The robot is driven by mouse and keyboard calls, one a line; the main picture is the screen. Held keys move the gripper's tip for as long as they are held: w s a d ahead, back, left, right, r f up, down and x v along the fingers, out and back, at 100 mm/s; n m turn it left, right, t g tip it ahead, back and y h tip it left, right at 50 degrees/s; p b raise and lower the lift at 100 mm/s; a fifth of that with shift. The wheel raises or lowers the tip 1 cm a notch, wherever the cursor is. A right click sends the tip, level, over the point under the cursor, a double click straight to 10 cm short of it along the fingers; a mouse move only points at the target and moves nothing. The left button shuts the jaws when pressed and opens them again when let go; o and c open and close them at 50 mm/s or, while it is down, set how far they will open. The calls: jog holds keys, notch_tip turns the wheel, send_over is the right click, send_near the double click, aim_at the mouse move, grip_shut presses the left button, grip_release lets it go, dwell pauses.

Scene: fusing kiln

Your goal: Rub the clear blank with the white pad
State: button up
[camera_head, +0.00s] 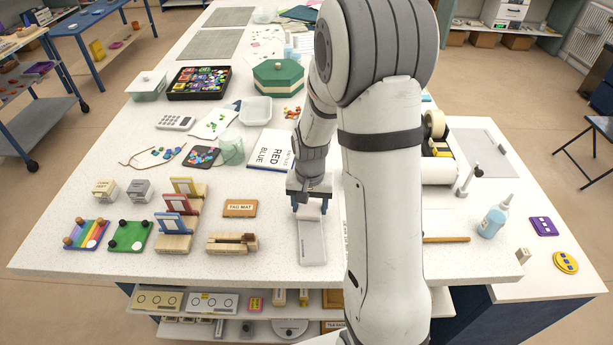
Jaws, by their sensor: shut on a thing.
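My gripper (309,209) points down near the front middle of the worktop, left of my arm's large pale link. Its jaws are shut on a small pale thing, which looks like the white pad (309,214); little of it shows. Just below and in front of the jaws lies a flat pale grey slab (312,246), its long side running towards the front edge. I cannot tell whether the pad touches it. The clear blank cannot be picked out with certainty; my arm hides part of the worktop to the right.
A RED BLUE booklet (271,150) lies behind. A blue bottle (493,218) stands at the right. The worktop's front edge (270,276) is close.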

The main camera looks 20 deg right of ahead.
notch_tip(320, 180, up, 4)
jog(key=shift+w+f+p, duration=0.1)
jog(key=shift+p, duration=0.95)
jog(key=shift+w+r+p, duration=0.25)
jog(key=shift+r+p, duration=0.25)
jog(key=shift+r, duration=0.2)
jog(key=shift+s+r+p, duration=0.1)
jog(key=shift+r+p, duration=0.8)
jog(key=shift+r, duration=0.6)
